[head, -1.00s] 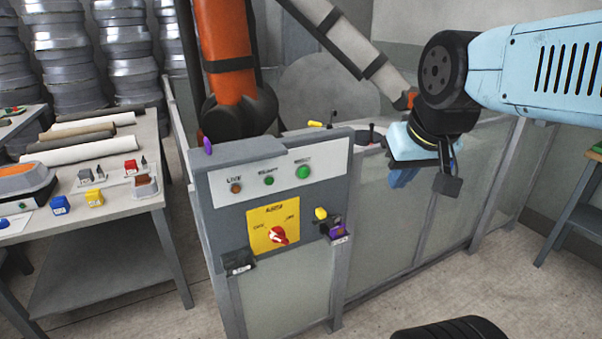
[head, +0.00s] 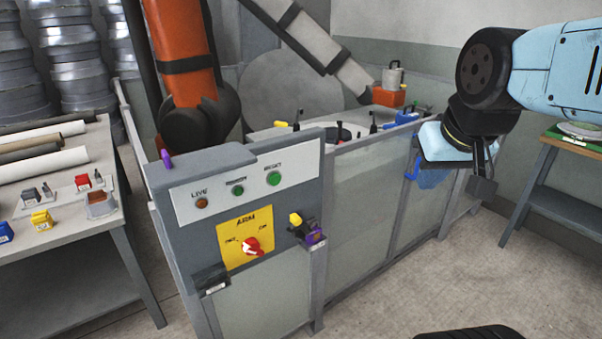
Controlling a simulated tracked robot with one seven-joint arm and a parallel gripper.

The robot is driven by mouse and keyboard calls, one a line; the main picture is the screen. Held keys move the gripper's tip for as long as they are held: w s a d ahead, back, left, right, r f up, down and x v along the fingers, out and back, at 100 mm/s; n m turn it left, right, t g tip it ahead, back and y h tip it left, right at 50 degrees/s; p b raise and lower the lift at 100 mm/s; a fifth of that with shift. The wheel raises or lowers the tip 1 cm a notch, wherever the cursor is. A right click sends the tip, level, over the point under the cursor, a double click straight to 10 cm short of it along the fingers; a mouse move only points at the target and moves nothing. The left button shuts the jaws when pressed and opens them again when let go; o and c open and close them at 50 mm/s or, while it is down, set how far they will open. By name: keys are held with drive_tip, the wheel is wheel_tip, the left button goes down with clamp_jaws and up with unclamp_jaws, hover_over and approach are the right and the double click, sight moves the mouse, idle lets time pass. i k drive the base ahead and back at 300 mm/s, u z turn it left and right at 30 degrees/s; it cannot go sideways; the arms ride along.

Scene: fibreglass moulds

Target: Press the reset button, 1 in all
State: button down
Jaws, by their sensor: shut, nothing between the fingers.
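The control panel (head: 185,208) is a grey box with a white label strip. The strip carries an orange-brown light marked LIVE (head: 201,203), a smaller green button (head: 238,190) with a label too blurred to read surely, and a larger green button (head: 273,179) whose label appears to read RESET. The fingertips are small and partly hidden by the gripper body.
Below the buttons are a red rotary switch (head: 251,247) on a yellow plate and a yellow-and-purple fitting (head: 306,229). A fenced enclosure (head: 370,195) holds an orange machine arm (head: 180,50). A table (head: 60,210) with rolls and small blocks stands left. Floor at lower right is mostly clear.

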sight(275, 179)
drive_tip(key=z, duration=1.05)
drive_tip(key=k, duration=1.9)
drive_tip(key=u, duration=0.95)
drive_tip(key=i, duration=1)
drive_tip(key=z, duration=0.05)
